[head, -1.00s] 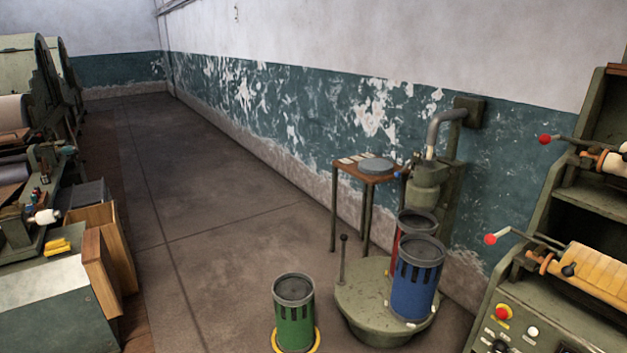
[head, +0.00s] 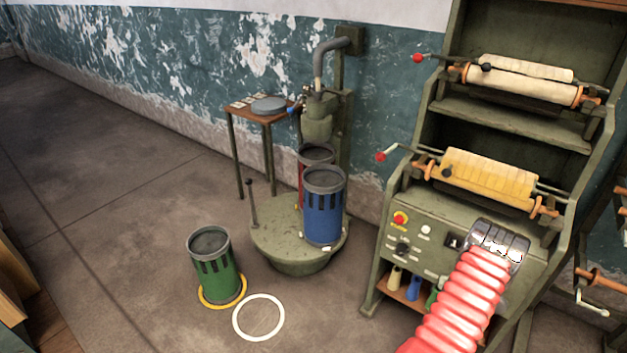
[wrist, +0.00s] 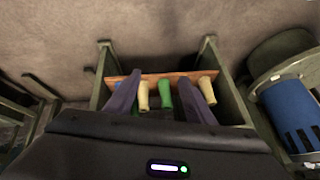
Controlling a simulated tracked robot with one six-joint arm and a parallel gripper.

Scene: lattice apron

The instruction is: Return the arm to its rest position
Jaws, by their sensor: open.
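My arm with its red ribbed sleeve (head: 460,305) reaches up from the lower right in the head view. Its grey end is in front of the lower panel of the green machine rack (head: 375,235). My gripper (wrist: 160,82) shows in the wrist view as two dark purple fingers, spread apart with nothing held between them. Beyond and between the fingers is an orange-brown shelf (wrist: 188,77) with cream (wrist: 208,89), green (wrist: 165,94) and blue handled tools. In the head view the fingers cannot be made out.
A green canister (head: 215,265) stands in a yellow ring, beside an empty white floor ring (head: 236,325). A blue canister (head: 323,205) and a red canister (head: 302,178) stand on a round green base (head: 285,262). A small table (head: 236,108) is behind. Floor to the left is clear.

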